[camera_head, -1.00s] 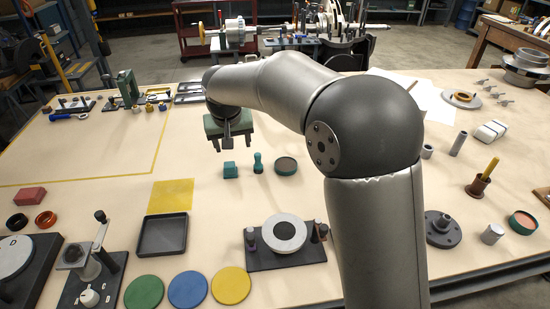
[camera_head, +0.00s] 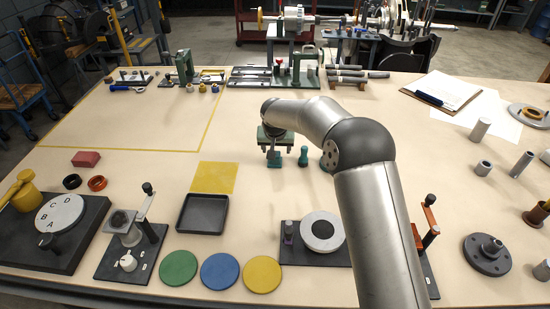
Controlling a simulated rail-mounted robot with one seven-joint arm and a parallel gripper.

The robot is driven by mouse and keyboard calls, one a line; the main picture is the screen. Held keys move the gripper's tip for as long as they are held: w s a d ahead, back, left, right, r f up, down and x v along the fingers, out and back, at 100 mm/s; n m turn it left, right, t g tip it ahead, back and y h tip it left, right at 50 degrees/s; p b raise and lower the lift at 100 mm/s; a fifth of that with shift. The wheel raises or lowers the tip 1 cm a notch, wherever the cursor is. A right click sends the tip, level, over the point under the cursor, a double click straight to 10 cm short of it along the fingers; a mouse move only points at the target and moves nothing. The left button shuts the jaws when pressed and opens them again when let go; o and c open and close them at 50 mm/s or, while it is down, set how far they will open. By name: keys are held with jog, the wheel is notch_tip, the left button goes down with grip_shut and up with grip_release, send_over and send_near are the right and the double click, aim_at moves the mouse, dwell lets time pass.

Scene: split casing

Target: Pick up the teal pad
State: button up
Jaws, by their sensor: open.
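A small teal block (camera_head: 275,161), which looks like the teal pad, stands on the pale bench top in the middle. My gripper (camera_head: 270,150) is open and points down right over it. The fingers overlap the block in this view, and I cannot tell whether they touch it. A teal knobbed piece (camera_head: 303,156) stands just right of the block. A teal round dish (camera_head: 328,160) is farther right, partly hidden by my arm.
A yellow square (camera_head: 214,177) and a black tray (camera_head: 203,213) lie left of the block. Green, blue and yellow discs (camera_head: 221,271) line the front edge. A dark fixture with a pale ring (camera_head: 323,232) stands in front. The marked area (camera_head: 120,120) at back left is mostly clear.

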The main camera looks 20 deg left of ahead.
jog(key=shift+a+p+x, duration=0.15)
jog(key=shift+p+x, duration=0.3)
jog(key=shift+x, duration=0.9)
jog(key=shift+a+p+x, duration=0.1)
jog(key=shift+p+x, duration=0.3)
jog(key=shift+x, duration=0.95)
jog(key=c, duration=0.9)
